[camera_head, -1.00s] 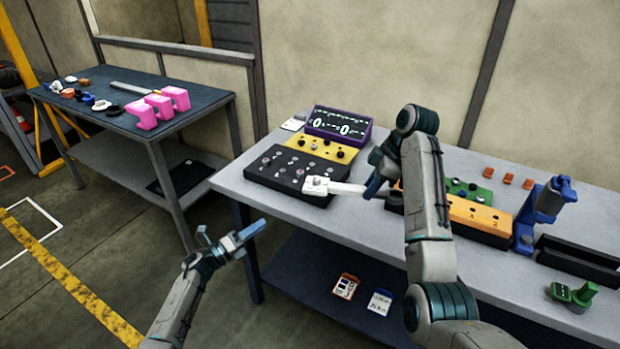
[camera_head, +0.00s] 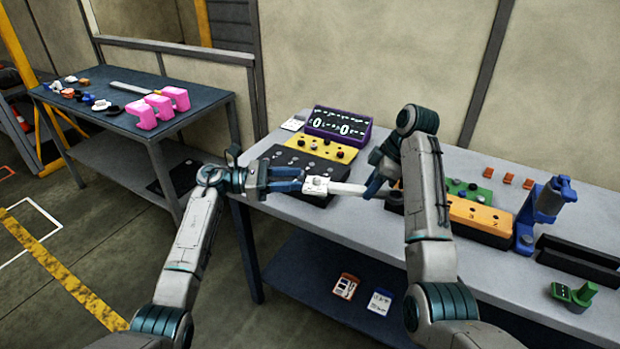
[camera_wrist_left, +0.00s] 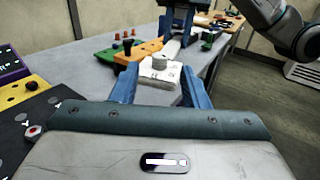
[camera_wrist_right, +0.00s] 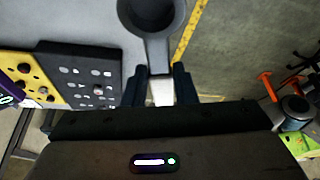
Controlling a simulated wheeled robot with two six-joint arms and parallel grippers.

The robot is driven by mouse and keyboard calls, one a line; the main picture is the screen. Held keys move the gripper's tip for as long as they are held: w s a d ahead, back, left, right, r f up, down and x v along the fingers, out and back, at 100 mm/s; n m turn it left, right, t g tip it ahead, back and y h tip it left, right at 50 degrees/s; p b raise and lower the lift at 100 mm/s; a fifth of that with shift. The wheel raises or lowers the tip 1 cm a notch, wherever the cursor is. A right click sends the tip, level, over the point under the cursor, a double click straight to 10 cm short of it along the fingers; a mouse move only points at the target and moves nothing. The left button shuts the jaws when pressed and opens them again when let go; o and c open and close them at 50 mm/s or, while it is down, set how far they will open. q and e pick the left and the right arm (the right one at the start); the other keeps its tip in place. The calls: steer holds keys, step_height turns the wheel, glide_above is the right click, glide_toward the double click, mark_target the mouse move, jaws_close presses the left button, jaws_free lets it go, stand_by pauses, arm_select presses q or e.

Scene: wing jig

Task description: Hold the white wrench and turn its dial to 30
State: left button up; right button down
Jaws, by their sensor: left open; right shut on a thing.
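The white wrench (camera_head: 340,188) is held roughly level above the front of the grey bench. My right gripper (camera_head: 376,188) is shut on its handle; the right wrist view shows the handle (camera_wrist_right: 162,92) between the fingers (camera_wrist_right: 160,85). The wrench's white block-shaped end (camera_head: 316,186) points left. My left gripper (camera_head: 298,181) is open and faces that end. I cannot read the dial's setting.
A black panel with knobs (camera_head: 285,158), a yellow panel (camera_head: 330,147) and a purple display (camera_head: 340,122) stand behind the left gripper. An orange block (camera_head: 480,218) and a blue stand (camera_head: 527,225) are to the right. A second table (camera_head: 100,85) stands at far left.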

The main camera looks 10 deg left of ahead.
mark_target(310, 184)
arm_select(q)
steer(key=shift+w+d, duration=0.25)
steer(key=shift+d, duration=1)
steer(key=shift+w+d, duration=0.25)
steer(key=shift+d, duration=1)
jaws_close()
